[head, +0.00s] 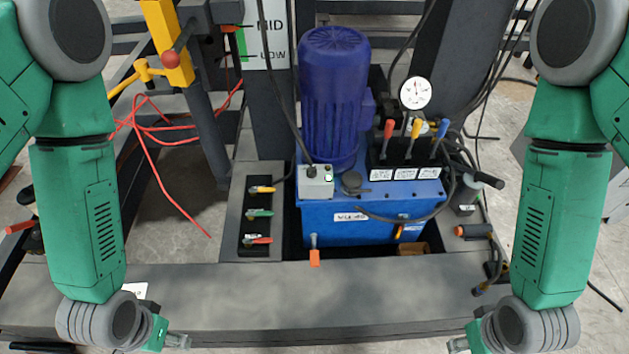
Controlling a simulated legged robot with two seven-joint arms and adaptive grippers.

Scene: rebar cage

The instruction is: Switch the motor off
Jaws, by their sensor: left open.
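The motor (335,100) is a dark blue upright ribbed cylinder on top of a blue tank (375,225). A small light grey switch box (316,188) sits at the motor's foot, on the tank's front left corner. It has a dark knob or cable fitting and a small button or lamp with a green edge on top. My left gripper (180,342) is at the bottom left, low in front and well apart from the box; it is open and nothing shows in it. My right gripper (458,345) is at the bottom right, partly cut by the frame edge; its jaws are unclear.
Red, blue and yellow levers (413,140) stand right of the motor, below a round gauge (415,92). A panel (250,215) with yellow, green and red handles lies left of the tank. A grey beam (320,295) crosses in front. Red cable (160,150) loops at left.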

